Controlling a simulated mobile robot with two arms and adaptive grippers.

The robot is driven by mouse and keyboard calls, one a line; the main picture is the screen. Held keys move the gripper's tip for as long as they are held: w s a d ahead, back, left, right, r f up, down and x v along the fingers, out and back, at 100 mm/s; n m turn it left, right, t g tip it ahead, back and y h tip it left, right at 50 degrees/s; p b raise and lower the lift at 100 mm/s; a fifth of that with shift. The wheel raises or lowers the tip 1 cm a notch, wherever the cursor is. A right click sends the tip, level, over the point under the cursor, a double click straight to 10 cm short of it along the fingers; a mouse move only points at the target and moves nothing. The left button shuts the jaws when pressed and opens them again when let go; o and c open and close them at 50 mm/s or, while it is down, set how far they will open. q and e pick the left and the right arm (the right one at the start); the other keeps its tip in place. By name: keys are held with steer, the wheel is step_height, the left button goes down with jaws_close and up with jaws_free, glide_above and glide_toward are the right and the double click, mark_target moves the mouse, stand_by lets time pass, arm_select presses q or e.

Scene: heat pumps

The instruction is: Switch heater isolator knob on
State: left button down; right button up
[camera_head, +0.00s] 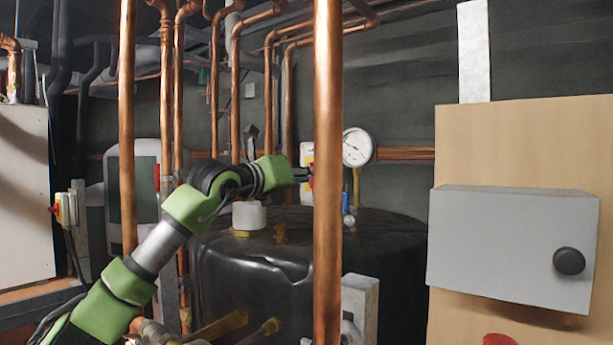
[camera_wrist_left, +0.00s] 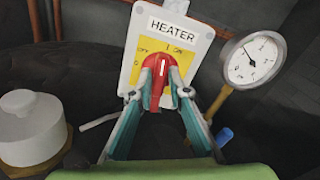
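The heater isolator is a white and yellow plate labelled HEATER (camera_wrist_left: 172,27), with OFF printed on the left and 1 ON on the right. Its red knob (camera_wrist_left: 157,80) has a white mark near its top that stands about upright in the left wrist view. My left gripper (camera_wrist_left: 159,76) has its fingertips closed in on both sides of the knob, apparently touching it. In the head view the left gripper (camera_head: 303,175) reaches the isolator (camera_head: 307,154), which is partly hidden behind a copper pipe. My right gripper is not in view.
A thick vertical copper pipe (camera_head: 327,240) stands close to the left gripper. A pressure gauge (camera_head: 357,147) is right of the isolator. A black tank (camera_head: 255,277) is below the arm. A grey box with a black knob (camera_head: 500,245) is at the right.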

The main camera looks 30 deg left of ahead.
arm_select(q)
steer(key=m+b, duration=0.1)
steer(key=m, duration=0.3)
steer(key=shift+m, duration=0.3)
steer(key=c, duration=2)
jaws_free()
steer(key=shift+c, duration=0.2)
steer(key=shift+s, duration=0.1)
steer(key=shift+s, duration=0.1)
steer(key=s+a, duration=0.1)
steer(key=s, duration=1)
steer(key=shift+s+a, duration=0.3)
steer(key=shift+s, duration=0.05)
